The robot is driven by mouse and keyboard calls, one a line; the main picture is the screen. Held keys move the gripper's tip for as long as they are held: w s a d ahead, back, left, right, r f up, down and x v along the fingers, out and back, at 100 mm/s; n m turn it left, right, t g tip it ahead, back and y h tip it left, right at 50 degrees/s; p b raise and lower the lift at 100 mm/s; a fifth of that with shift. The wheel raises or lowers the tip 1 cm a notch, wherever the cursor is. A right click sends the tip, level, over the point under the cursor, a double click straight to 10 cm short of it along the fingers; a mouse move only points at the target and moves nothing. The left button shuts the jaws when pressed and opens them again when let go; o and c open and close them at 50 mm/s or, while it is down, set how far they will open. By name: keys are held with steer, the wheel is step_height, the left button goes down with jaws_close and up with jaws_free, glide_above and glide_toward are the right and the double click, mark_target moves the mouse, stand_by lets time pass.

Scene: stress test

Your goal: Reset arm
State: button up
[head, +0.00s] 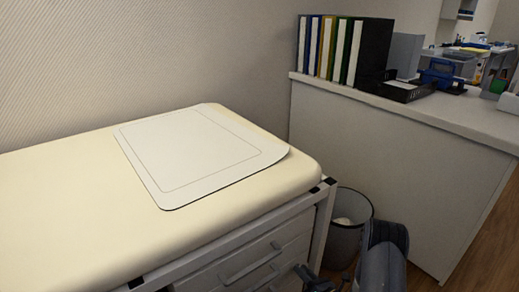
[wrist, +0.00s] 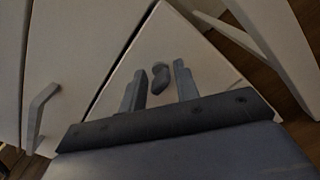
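My gripper (wrist: 159,85) shows in the wrist view with its two dark fingers apart. A small grey rounded thing (wrist: 160,77) shows between the fingers, with a gap on each side; I cannot tell what it is or how far beyond them it lies. In the head view my gripper (head: 322,279) is low at the bottom edge, in front of the drawers and partly cut off. My arm (head: 385,257) shows to its right, in front of the waste bin.
A cream padded exam table (head: 70,205) with a white mat (head: 190,150) stands at left, above drawers (head: 250,262). A waste bin (head: 345,228) stands by its corner. A white counter (head: 390,160) with binders (head: 340,48) is at right. A pale handle (wrist: 38,115) shows in the wrist view.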

steer(key=n+p, duration=0.1)
steer(key=n, duration=0.3)
steer(key=shift+r+n+p, duration=0.1)
steer(key=shift+n+p, duration=0.2)
steer(key=shift+p, duration=0.05)
steer(key=shift+s+a+n+p, duration=0.1)
steer(key=shift+n+p, duration=0.35)
steer(key=shift+n, duration=0.75)
